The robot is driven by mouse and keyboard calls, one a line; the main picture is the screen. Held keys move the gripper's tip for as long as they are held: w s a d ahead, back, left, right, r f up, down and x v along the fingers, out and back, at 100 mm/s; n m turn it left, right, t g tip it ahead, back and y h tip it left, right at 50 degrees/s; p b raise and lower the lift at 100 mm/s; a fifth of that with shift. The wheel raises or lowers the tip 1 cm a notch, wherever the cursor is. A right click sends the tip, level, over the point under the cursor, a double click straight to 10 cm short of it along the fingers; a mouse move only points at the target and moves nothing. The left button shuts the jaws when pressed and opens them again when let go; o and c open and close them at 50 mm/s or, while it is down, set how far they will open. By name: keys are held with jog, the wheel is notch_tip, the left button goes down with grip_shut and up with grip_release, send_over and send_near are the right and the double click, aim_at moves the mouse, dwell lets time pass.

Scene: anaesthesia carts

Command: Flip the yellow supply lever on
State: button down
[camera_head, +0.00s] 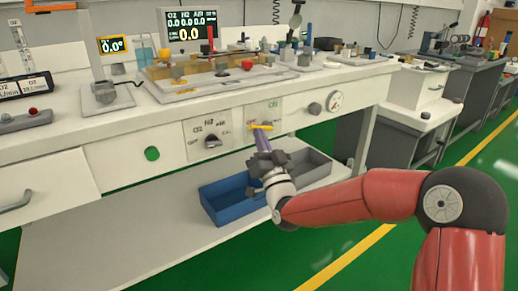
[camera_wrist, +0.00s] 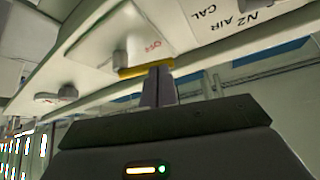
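The yellow supply lever (camera_head: 260,127) sits on a small white panel on the cart's front, lying about level. In the wrist view the yellow lever (camera_wrist: 132,71) is a short bar beside a grey knob or post, with red lettering that looks like "OFF" close by. My gripper (camera_head: 262,141) reaches up to the lever from below. In the wrist view my gripper's fingers (camera_wrist: 157,80) are close together, with tips at the lever's right part. They seem to touch it, but the exact contact is hidden.
A selector panel (camera_head: 209,140) with a dark knob is left of the lever; a round knob (camera_head: 315,108) and gauge (camera_head: 335,101) are to its right. A blue bin (camera_head: 228,205) and a grey bin (camera_head: 311,173) stand on the lower shelf near my gripper.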

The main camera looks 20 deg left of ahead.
jog(key=r+m+h, duration=0.1)
jog(key=m+h, duration=0.2)
jog(key=m, duration=0.2)
jog(key=w+d+r+m+h, duration=0.1)
jog(key=r+m+h, duration=0.1)
jog(key=m, duration=0.3)
jog(key=w+r+m+h, duration=0.1)
jog(key=r+m+h, duration=0.1)
jog(key=m+h, duration=0.2)
jog(key=shift+d+m+g, duration=0.35)
jog(key=shift+m+g, duration=0.05)
jog(key=shift+m, duration=0.2)
jog(key=shift+f, duration=0.1)
